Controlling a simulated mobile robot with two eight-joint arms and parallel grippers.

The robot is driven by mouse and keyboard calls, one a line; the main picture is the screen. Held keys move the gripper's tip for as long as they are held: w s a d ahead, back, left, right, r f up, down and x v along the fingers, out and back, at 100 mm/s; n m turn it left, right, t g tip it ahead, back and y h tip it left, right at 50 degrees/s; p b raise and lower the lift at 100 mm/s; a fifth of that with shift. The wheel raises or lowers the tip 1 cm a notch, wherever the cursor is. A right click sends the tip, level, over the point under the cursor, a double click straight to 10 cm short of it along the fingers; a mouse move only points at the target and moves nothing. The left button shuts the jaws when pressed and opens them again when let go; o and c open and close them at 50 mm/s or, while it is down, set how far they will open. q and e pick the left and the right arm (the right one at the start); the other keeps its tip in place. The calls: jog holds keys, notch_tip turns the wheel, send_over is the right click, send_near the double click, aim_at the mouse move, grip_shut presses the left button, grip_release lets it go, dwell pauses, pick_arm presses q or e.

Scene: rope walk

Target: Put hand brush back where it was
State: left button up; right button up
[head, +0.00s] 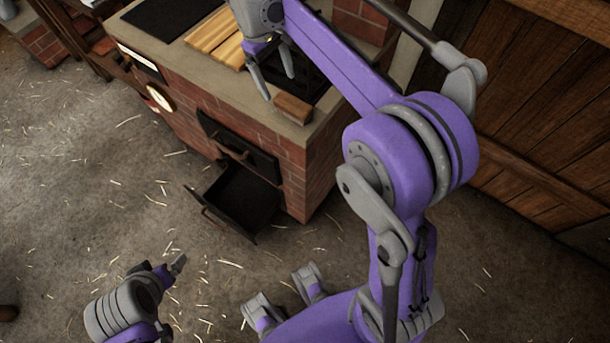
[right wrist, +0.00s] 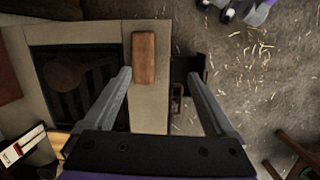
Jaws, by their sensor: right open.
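A brown wooden block, which looks like the hand brush (head: 293,108), lies on the pale top of the brick stove (head: 262,107), near its front right corner. It also shows in the right wrist view (right wrist: 144,58), lying flat beside the dark grate. Its bristles are not visible. My right gripper (head: 279,85) is open and empty above the stove top, close to the block. In the right wrist view its fingers (right wrist: 158,75) are spread, with the block ahead of them and towards the left finger. My left gripper (head: 177,264) is low over the floor; its jaw gap is unclear.
A dark drawer (head: 240,198) stands open at the stove's front. A slatted wooden board (head: 214,38) and a dark plate (head: 168,14) lie on the stove top. A dark round pan-like thing (right wrist: 64,73) is over the grate. A wooden wall (head: 545,110) stands at right.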

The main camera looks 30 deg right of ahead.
jog(key=s+a+f+m+t, duration=0.1)
jog(key=s+a+f+t, duration=0.1)
jog(key=s, duration=0.5)
jog(key=s+a+f+m+t+y, duration=0.1)
jog(key=s+a+f+t, duration=0.1)
jog(key=s+f, duration=0.3)
jog(key=s+a+f+m+t, duration=0.1)
jog(key=s+a+f+t, duration=0.1)
jog(key=s, duration=0.8)
notch_tip(320, 180, down, 2)
jog(key=shift+f+t, duration=0.2)
jog(key=shift+t, duration=0.3)
